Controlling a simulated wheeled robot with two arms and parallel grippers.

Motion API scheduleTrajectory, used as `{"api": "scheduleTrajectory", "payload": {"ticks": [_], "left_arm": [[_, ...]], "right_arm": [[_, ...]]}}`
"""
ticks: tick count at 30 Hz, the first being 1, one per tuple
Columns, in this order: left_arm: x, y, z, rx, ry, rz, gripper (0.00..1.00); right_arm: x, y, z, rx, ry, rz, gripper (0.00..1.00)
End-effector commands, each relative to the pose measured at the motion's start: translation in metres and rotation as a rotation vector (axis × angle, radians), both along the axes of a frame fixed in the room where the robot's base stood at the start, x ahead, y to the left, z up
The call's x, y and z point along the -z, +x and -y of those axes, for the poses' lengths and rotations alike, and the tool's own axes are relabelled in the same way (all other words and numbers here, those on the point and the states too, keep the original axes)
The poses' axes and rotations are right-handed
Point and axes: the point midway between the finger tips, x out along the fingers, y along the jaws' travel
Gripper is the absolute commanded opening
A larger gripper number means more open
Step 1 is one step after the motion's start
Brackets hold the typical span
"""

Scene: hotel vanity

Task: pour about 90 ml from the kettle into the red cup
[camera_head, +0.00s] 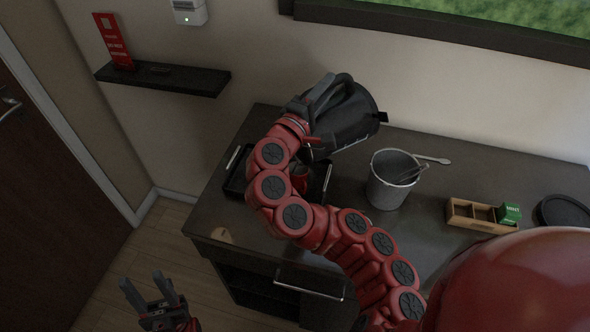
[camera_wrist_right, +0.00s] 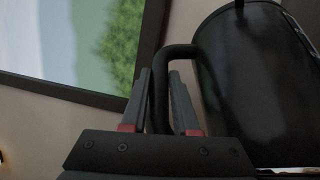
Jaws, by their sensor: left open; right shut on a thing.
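The black kettle (camera_head: 345,122) is held up above the back left of the vanity top, tilted. My right gripper (camera_head: 322,97) is shut on its handle. In the right wrist view the kettle (camera_wrist_right: 262,80) fills the right side, and the right gripper's fingers (camera_wrist_right: 163,95) are around the black handle. The red cup (camera_head: 300,178) stands by the black tray below the kettle, mostly hidden behind my right arm. Whether liquid is flowing cannot be seen. My left gripper (camera_head: 150,292) is open and empty, low at the left over the floor.
A metal bucket (camera_head: 389,180) with utensils stands right of the kettle. A wooden box (camera_head: 480,216) with a green packet (camera_head: 510,213) and a dark round plate (camera_head: 564,212) are further right. A black tray (camera_head: 235,180) lies at the left. A wall shelf (camera_head: 165,79) is at upper left.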

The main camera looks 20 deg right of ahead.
Motion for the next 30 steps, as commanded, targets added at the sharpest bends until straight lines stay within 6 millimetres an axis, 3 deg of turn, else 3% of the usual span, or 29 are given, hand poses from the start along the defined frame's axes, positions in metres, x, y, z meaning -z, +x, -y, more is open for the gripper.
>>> {"api": "scheduleTrajectory", "payload": {"ticks": [5,8,13,19,30], "left_arm": [[-0.004,0.0,0.0,0.0,0.0,0.0,0.5],[-0.023,0.0,0.0,0.0,0.0,0.0,0.5],[-0.043,0.0,0.0,0.0,0.0,0.0,0.5],[-0.044,0.0,0.0,0.0,0.0,0.0,0.5],[-0.068,0.0,0.0,0.0,0.0,0.0,0.5]], "right_arm": [[-0.004,0.0,0.003,0.001,0.009,0.002,0.0],[-0.005,0.004,0.02,0.005,0.086,-0.021,0.0],[0.011,0.011,0.046,0.007,0.214,-0.056,0.0],[0.02,0.013,0.052,0.005,0.251,-0.066,0.0],[0.034,0.022,0.083,0.005,0.374,-0.1,0.0]]}}
